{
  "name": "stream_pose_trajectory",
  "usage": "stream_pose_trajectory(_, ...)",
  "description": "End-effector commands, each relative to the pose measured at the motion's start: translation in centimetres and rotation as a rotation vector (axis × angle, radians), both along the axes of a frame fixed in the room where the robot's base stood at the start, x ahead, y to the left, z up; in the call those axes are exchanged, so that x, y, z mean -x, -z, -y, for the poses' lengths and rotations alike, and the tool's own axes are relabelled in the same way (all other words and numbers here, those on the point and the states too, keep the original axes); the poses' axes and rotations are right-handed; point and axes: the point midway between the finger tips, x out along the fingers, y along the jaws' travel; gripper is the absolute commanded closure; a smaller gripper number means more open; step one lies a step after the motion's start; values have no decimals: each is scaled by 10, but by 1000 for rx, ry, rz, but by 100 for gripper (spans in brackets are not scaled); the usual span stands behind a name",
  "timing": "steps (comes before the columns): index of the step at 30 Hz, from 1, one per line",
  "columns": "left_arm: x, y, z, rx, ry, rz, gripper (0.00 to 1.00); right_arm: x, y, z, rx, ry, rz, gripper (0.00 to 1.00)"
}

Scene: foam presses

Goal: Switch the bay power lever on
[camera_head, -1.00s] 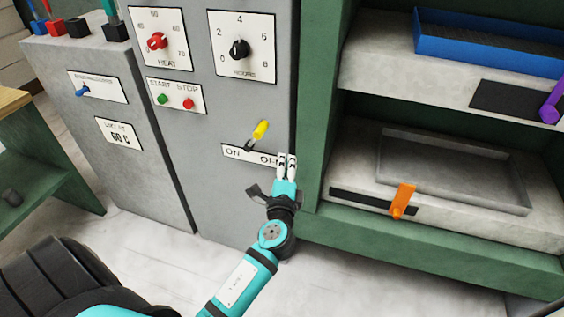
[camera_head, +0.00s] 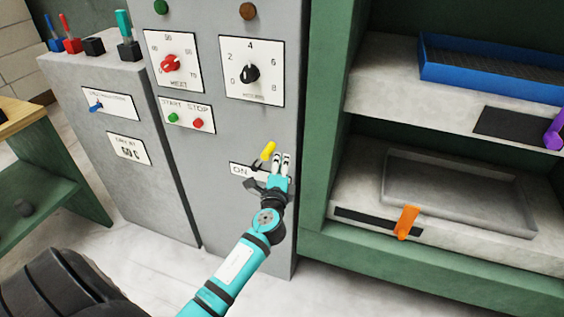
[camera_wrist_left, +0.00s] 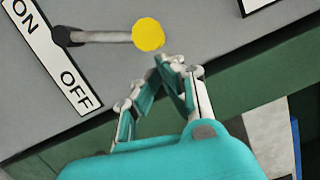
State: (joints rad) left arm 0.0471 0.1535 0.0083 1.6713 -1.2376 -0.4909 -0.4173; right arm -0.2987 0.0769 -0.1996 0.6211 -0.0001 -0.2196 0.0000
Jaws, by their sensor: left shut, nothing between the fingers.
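The bay power lever (camera_head: 268,150) has a yellow knob and a grey rod, and sticks out of the grey cabinet front at the ON/OFF plate (camera_head: 240,170). In the head view it leans up and right, toward the OFF side. In the left wrist view the knob (camera_wrist_left: 148,34) is just beyond my fingertips, and both words on the plate (camera_wrist_left: 75,92) show. My left gripper (camera_head: 281,157) is shut and empty, close to the right of the knob; I cannot tell if they touch. It hides OFF in the head view. My right gripper is not in view.
Above the lever are START and STOP buttons (camera_head: 184,118), a red heat dial (camera_head: 170,63) and a black hours dial (camera_head: 249,74). To the right stands a green rack (camera_head: 322,140) with a grey tray (camera_head: 400,178) and an orange handle (camera_head: 407,221).

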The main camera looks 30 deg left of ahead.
Motion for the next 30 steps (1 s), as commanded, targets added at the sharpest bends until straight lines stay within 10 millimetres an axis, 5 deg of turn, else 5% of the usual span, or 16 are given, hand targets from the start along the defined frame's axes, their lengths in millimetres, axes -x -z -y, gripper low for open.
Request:
stream_pose_trajectory(20, 3, -12, -10, 100, -2, 24, 100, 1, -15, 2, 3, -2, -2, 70)
stream_pose_trajectory(30, 8, -33, -31, 277, -4, 68, 100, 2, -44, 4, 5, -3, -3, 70)
